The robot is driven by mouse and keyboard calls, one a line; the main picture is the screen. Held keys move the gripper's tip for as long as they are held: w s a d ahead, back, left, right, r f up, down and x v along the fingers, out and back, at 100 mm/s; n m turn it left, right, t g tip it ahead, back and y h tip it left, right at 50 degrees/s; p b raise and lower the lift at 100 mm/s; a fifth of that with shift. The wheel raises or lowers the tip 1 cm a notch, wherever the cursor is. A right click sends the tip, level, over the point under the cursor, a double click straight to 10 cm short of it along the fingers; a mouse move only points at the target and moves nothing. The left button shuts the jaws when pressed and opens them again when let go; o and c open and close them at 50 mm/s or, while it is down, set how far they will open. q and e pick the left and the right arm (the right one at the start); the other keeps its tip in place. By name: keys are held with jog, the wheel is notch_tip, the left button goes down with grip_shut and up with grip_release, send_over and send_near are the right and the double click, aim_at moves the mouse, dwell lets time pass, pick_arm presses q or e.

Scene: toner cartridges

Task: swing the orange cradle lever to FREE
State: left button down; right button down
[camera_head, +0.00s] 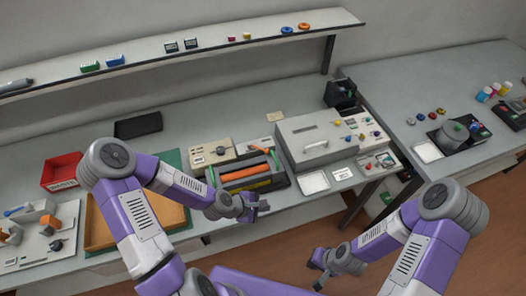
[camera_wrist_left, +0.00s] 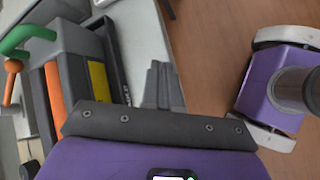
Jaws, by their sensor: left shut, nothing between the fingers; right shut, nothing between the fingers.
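The dark grey cradle (camera_head: 268,184) sits near the bench's front edge, with an orange roller (camera_head: 243,173) along it and a yellow label on its front. An orange bar (camera_head: 260,149) shows behind it; I cannot tell if it is the lever. In the left wrist view, a thin orange lever (camera_wrist_left: 10,86) with a round knob stands beside a green handle (camera_wrist_left: 28,34) at the cradle's end. Its lettering is not readable. My left gripper (camera_head: 264,207) is shut and empty, just in front of the cradle, apart from the lever. My right gripper (camera_head: 317,282) is shut and empty, low over the floor.
A grey machine (camera_head: 308,138) with knobs stands right of the cradle. A beige control box (camera_head: 211,154) is behind left. An orange-brown tray (camera_head: 100,235) and a red bin (camera_head: 62,170) lie left. A shelf (camera_head: 200,57) runs above. Floor is open in front.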

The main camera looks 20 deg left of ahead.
pick_arm(q)
jog(key=w+a+r+n+t+y+p, duration=0.2)
jog(key=w+a+r+n+t, duration=0.4)
jog(key=a+r+n, duration=0.55)
jog(key=n+g+b, duration=0.1)
jog(key=n+b, duration=0.1)
jog(key=b, duration=0.1)
send_near(266, 152)
jog(key=x, duration=0.7)
jog(key=shift+a, duration=0.1)
